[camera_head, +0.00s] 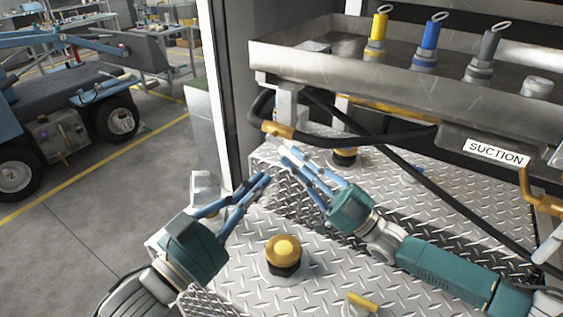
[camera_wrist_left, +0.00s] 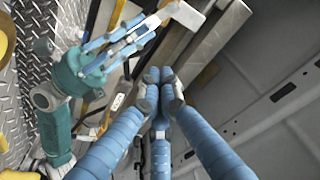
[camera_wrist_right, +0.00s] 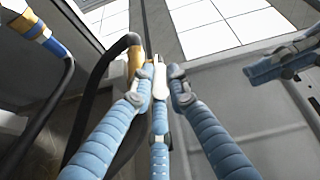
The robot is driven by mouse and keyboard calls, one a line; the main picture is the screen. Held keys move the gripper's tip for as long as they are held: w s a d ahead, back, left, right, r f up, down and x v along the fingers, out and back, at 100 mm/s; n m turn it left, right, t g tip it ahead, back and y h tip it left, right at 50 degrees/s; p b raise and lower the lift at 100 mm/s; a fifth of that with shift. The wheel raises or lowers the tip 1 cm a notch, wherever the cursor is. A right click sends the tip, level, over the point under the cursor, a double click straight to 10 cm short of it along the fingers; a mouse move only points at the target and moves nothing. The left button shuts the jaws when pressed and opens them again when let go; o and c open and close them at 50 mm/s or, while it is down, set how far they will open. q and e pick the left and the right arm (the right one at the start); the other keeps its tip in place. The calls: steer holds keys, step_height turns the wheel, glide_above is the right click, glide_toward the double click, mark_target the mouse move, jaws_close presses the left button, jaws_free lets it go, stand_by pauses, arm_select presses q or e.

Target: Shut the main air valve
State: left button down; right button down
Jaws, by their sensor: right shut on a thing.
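The likely main air valve is a brass fitting (camera_head: 277,130) on a black hose, at the left below the steel tray. It also shows as a brass body (camera_wrist_right: 135,58) in the right wrist view. A pale, narrow lever-like piece (camera_wrist_right: 160,82) sits beside it, between the fingers of my right gripper (camera_wrist_right: 160,78). In the head view my right gripper (camera_head: 288,158) is at this fitting, shut on the pale piece, partly hiding it. My left gripper (camera_head: 266,181) is lower and to the left, its fingertips together and empty. Its closed tips (camera_wrist_left: 163,76) show in the left wrist view.
A steel tray (camera_head: 400,90) with yellow, blue and grey nozzles overhangs the tread-plate deck (camera_head: 330,270). A yellow-capped knob (camera_head: 284,250) stands between my forearms. Black hoses (camera_head: 350,137) cross behind my right gripper. Open floor (camera_head: 90,235) lies left.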

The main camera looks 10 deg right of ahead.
steer(key=shift+r, duration=0.1)
arm_select(q)
steer(key=w+f+x, duration=0.1)
steer(key=x, duration=0.8)
steer(key=shift+w+a+f, duration=0.15)
steer(key=shift+a+f, duration=0.2)
steer(key=shift+f, duration=0.4)
